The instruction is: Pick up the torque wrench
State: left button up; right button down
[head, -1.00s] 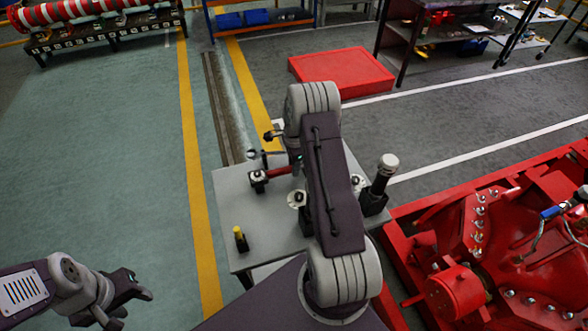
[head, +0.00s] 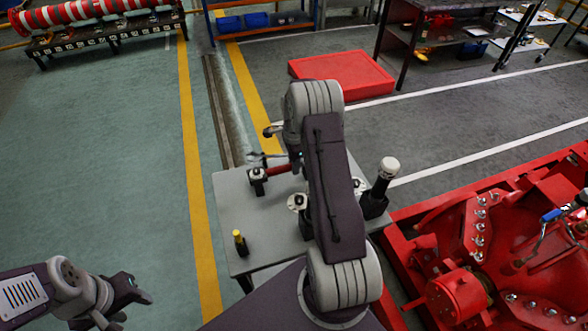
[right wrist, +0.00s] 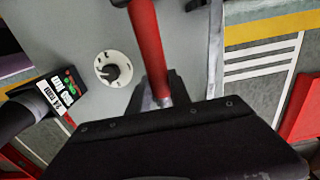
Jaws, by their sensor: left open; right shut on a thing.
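The torque wrench, a red-handled tool (head: 279,169), lies over the grey table at its far left part. Its end is at a small black block (head: 257,176). In the right wrist view its red handle (right wrist: 147,40) runs down between the dark fingers of my right gripper (right wrist: 158,96), which is shut on it. In the head view my right arm hides most of that gripper and part of the wrench. I cannot tell whether the wrench is clear of its support. My left gripper (head: 131,302) is open and empty at the lower left, away from the table.
The red pumpset (head: 480,240) stands right. Floor at left is free.

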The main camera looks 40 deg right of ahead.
jog(key=s+d+r+b, duration=0.1)
jog(key=s+d+r, duration=0.4)
jog(key=s+r, duration=0.3)
jog(key=shift+s+d+r, duration=0.15)
jog(key=shift+s+d, duration=0.15)
jog(key=shift+s, duration=0.9)
jog(key=c, duration=1.9)
grip_release()
grip_shut()
